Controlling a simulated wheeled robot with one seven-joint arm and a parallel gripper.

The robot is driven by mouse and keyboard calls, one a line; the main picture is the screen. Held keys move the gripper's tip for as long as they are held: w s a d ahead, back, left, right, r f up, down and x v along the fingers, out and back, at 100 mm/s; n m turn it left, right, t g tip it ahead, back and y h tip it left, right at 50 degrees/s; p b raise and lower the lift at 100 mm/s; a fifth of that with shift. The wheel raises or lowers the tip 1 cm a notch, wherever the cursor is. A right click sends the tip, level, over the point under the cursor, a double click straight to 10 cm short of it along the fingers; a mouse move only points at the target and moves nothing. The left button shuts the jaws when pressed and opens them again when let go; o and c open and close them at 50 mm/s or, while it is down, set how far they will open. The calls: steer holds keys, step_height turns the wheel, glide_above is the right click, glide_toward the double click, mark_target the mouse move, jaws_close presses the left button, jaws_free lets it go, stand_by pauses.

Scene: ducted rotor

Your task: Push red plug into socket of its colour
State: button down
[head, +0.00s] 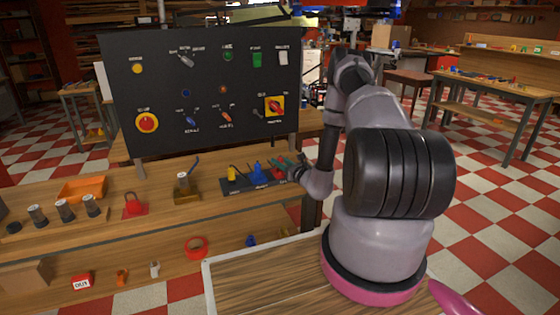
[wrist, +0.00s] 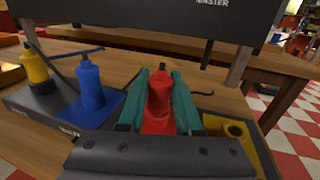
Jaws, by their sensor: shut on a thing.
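The red plug (wrist: 159,92) stands upright between the green fingers of my gripper (wrist: 160,88), which are shut on it. Red also shows below it, but my gripper hides where it meets the rack. The blue plug (wrist: 90,85) stands to its left on a blue patch, and the yellow plug (wrist: 36,68) stands further left. In the head view my gripper (head: 281,163) is at the right end of the dark rack (head: 236,186), beside the blue plug (head: 258,170) and yellow plug (head: 231,174). I cannot make out a red socket for certain.
A dark control panel (head: 205,135) with knobs and switches stands behind the rack. A yellow hollow piece (wrist: 236,132) lies right of my gripper.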

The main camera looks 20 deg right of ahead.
steer(key=shift+f, duration=0.2)
steer(key=c, duration=0.5)
jaws_free()
steer(key=v, duration=1.1)
